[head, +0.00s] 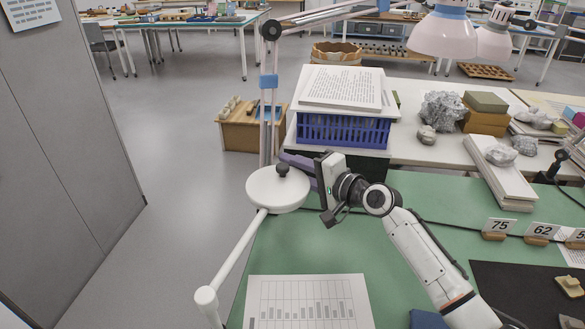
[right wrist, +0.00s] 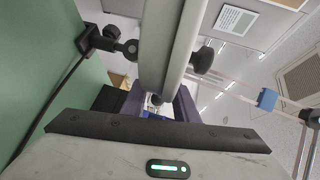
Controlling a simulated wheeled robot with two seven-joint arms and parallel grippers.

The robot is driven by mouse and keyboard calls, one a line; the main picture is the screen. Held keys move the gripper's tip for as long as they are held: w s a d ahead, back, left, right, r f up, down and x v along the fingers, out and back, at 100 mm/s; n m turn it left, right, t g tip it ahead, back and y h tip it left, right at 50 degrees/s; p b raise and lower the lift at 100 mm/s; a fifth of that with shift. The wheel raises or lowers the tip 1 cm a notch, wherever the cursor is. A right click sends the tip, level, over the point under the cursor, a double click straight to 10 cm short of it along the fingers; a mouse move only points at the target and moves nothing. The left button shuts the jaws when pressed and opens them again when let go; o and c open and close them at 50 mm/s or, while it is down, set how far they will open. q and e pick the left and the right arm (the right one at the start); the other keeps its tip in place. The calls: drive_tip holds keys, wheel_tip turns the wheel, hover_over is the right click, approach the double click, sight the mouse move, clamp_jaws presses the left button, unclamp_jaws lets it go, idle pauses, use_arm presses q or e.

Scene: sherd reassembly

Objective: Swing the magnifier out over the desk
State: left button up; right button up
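The magnifier has a round white head (head: 262,192) with a black knob on top, in the lower middle of the head view at the desk's left edge. Its white arm (head: 236,250) slants down-left from the head to a rounded joint past the desk edge. My right gripper (head: 301,168) is at the head's far right rim, its purple fingers apart. In the right wrist view a pale grey part of the magnifier (right wrist: 168,45) runs down to between the fingers. Whether they touch it is unclear. My left gripper is not in view.
The green desk (head: 400,195) carries a chart sheet (head: 308,303), number cards and a black mat (head: 520,290). Behind stand a blue basket (head: 343,130) under papers, stones and boxes. A blue-clamped lamp post (head: 268,110) rises near the head. A grey cabinet (head: 60,130) is at left.

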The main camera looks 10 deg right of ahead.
clamp_jaws()
idle(1.4)
